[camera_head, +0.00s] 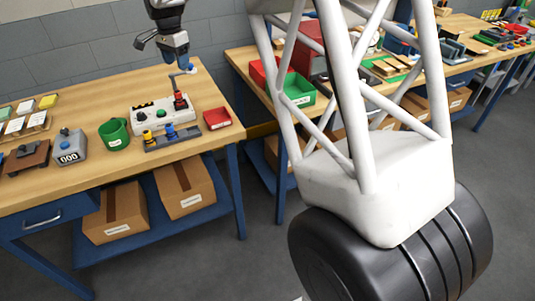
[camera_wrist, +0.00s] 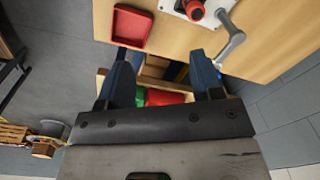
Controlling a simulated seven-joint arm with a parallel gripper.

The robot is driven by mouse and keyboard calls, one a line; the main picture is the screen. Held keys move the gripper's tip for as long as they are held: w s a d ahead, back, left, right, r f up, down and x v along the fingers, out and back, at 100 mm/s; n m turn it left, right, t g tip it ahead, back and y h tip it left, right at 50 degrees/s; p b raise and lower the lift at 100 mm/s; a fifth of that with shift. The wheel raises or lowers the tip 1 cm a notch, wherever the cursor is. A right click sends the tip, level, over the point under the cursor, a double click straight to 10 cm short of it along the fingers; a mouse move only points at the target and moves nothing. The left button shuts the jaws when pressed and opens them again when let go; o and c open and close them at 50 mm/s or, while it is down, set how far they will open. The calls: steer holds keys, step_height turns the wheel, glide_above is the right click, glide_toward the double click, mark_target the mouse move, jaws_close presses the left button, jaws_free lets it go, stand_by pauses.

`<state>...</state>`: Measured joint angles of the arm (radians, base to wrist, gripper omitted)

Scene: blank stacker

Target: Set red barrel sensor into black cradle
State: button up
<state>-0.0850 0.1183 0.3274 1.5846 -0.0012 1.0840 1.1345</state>
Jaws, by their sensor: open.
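A red barrel-shaped part (camera_head: 180,101) stands at the right end of a white control box (camera_head: 150,116); in the wrist view it shows at the top (camera_wrist: 194,9). I take it for the red barrel sensor. The black cradle (camera_head: 182,141) lies in front of the box, with a yellow part (camera_head: 147,137) and a blue part (camera_head: 170,131) at it. My gripper (camera_head: 187,67) is above and behind the box, apart from the red part. In the wrist view its two blue fingers (camera_wrist: 160,62) are spread, with nothing gripped between them.
A grey crank handle (camera_wrist: 232,38) rises beside the red part, close to my gripper. A red tray (camera_head: 217,118) lies right of the box. The bench's right edge is near the tray.

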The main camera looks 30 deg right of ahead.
steer(key=s+d+r+n, duration=0.2)
steer(key=s+r, duration=0.1)
steer(key=s, duration=0.5)
steer(key=s+d+r+n, duration=0.1)
steer(key=s+r+n, duration=0.15)
steer(key=s, duration=0.55)
steer(key=s+d+f+n, duration=0.1)
steer(key=s+n, duration=0.1)
steer(key=s, duration=1)
steer(key=s+d+f+n+t, duration=0.1)
steer(key=s+d+f+n, duration=0.1)
steer(key=s, duration=1)
steer(key=s+d+f+n+t, duration=0.1)
steer(key=s+f+n, duration=0.1)
steer(key=s, duration=0.9)
steer(key=shift+s+d+n, duration=0.15)
steer(key=shift+s+n, duration=0.25)
steer(key=shift+n, duration=0.25)
